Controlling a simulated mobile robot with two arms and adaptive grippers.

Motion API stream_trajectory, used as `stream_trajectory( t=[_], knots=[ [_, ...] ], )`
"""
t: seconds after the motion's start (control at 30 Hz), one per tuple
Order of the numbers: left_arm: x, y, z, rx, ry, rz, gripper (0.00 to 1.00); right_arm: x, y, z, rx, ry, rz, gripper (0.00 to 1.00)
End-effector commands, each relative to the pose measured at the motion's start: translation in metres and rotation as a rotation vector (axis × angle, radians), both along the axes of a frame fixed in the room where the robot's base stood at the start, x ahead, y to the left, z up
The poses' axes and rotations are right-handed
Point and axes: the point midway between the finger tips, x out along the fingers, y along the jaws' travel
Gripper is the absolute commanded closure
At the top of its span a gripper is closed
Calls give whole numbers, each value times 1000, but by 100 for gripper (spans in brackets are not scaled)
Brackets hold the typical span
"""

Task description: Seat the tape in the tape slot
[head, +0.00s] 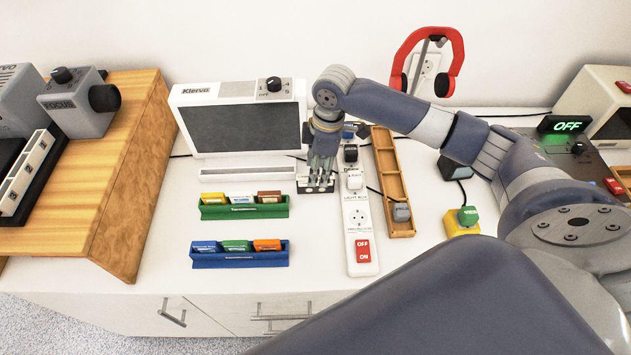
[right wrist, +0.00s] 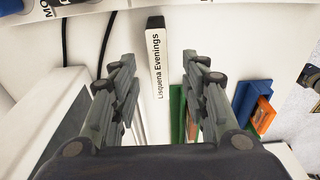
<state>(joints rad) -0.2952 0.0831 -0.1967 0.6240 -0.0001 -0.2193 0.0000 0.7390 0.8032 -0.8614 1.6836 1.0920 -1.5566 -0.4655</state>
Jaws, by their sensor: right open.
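The tape (right wrist: 157,65) shows in the right wrist view as a narrow white spine with a black end, labelled "Lisquena Evenings". In the head view a dark block with white marks (head: 317,186), apparently the tape, is under my right gripper. My right gripper (head: 320,178) points down, open, left of the power strip. In the right wrist view its fingers (right wrist: 158,62) are apart, with the spine showing between them; I see no contact. My left gripper is not in view. I cannot tell which opening is the tape slot.
The power strip (head: 359,240) and a wooden tray (head: 402,229) stand close on the right.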

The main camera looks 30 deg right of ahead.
Motion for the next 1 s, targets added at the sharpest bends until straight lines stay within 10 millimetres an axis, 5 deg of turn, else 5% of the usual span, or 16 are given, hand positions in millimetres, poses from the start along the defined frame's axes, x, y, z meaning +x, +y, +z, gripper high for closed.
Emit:
stream_trajectory(
  t=[0.2, 0.47, 0.67, 1.0],
  knots=[
    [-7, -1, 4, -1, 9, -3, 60, 2, 3, -26, 0, 0, 1, 58],
    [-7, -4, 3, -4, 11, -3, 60, 2, 3, -28, -1, -1, 2, 58],
    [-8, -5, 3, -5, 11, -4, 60, 2, 3, -28, 0, -1, 1, 100],
    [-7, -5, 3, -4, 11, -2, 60, 3, 3, -26, 0, -2, 1, 100]
  ],
)
